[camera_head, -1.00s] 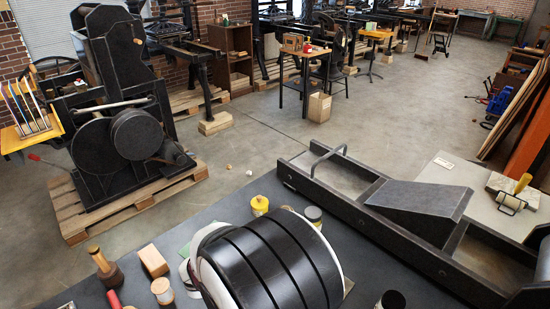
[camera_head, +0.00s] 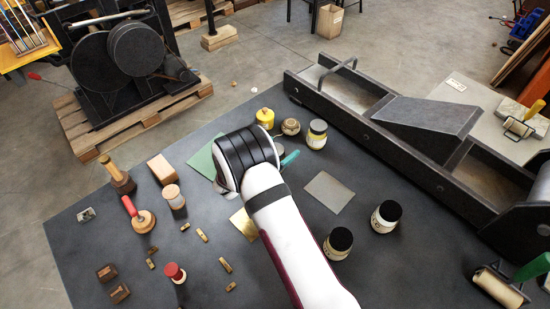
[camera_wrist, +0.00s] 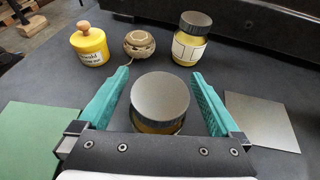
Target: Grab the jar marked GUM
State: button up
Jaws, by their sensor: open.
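My gripper (camera_wrist: 160,74) is open, its two teal fingers on either side of a jar with a dark grey lid (camera_wrist: 160,98) and a yellowish body. The jar is seen from above, and no label shows on it. In the head view my gripper (camera_head: 284,158) is mostly hidden behind my wrist. Another jar (camera_wrist: 190,46), yellow with a pale label and dark lid, stands beyond the fingers. It also shows in the head view (camera_head: 317,136). I cannot read GUM on any jar.
A yellow tin with a knob (camera_wrist: 90,46) and a brown round object (camera_wrist: 139,45) stand beyond the fingers. A green sheet (camera_wrist: 35,135) and a grey plate (camera_wrist: 262,120) lie either side. A long black press bed (camera_head: 370,130) borders the table's right.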

jog(key=shift+w+d, duration=0.15)
jog(key=shift+w, duration=0.05)
grip_shut()
dwell(0.4)
